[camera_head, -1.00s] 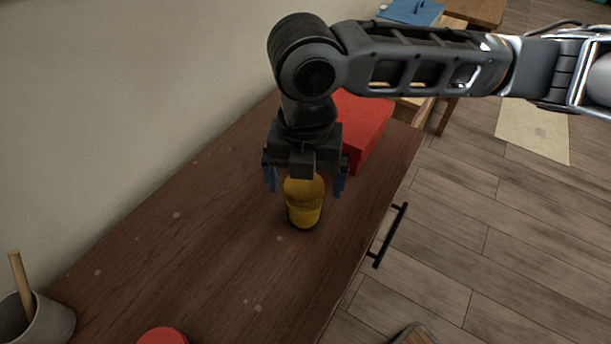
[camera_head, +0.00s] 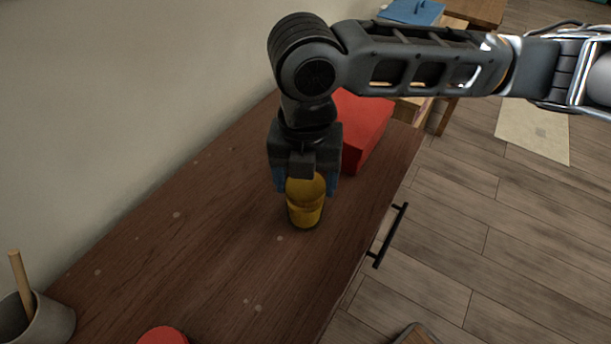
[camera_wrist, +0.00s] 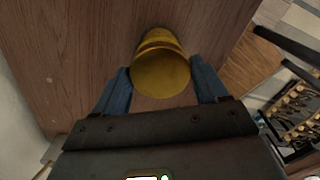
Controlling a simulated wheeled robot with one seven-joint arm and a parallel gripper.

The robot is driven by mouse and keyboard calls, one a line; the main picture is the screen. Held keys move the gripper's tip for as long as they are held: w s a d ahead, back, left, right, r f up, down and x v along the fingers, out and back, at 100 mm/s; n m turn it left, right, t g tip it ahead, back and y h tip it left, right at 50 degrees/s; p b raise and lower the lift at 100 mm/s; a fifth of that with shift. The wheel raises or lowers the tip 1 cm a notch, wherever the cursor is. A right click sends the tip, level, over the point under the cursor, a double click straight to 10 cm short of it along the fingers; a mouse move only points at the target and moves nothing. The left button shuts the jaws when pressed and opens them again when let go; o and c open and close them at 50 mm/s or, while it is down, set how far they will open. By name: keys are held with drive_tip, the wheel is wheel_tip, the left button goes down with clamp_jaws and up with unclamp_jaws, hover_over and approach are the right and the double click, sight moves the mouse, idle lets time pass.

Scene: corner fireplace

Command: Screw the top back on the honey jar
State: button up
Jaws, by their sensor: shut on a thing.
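The honey jar (camera_head: 304,213) stands upright on the brown wooden cabinet top, amber-yellow with a darker base. Its yellow top (camera_head: 306,186) sits on the jar; I cannot tell how tightly it is seated. My gripper (camera_head: 306,188) points down over the jar, with its blue fingers closed on either side of the top. In the wrist view, the round yellow top (camera_wrist: 160,74) lies between the two blue fingers, and the jar body narrows away behind it.
A red box (camera_head: 365,125) lies just behind the gripper. A grey cup (camera_head: 40,318) with a wooden handle and a red round object (camera_head: 162,336) are at the front left. A black drawer handle (camera_head: 389,237) sticks out at the right edge. The wood left of the jar is clear.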

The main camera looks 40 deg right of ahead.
drive_tip(key=shift+m+p, duration=0.45)
drive_tip(key=shift+m, duration=0.25)
drive_tip(key=shift+f+m, duration=0.1)
drive_tip(key=shift+m, duration=0.7)
drive_tip(key=shift+m+p, duration=0.9)
drive_tip(key=shift+m, duration=0.6)
drive_tip(key=shift+m+p, duration=0.45)
drive_tip(key=shift+m, duration=0.15)
drive_tip(key=shift+m+p, duration=0.3)
drive_tip(key=shift+m, duration=0.6)
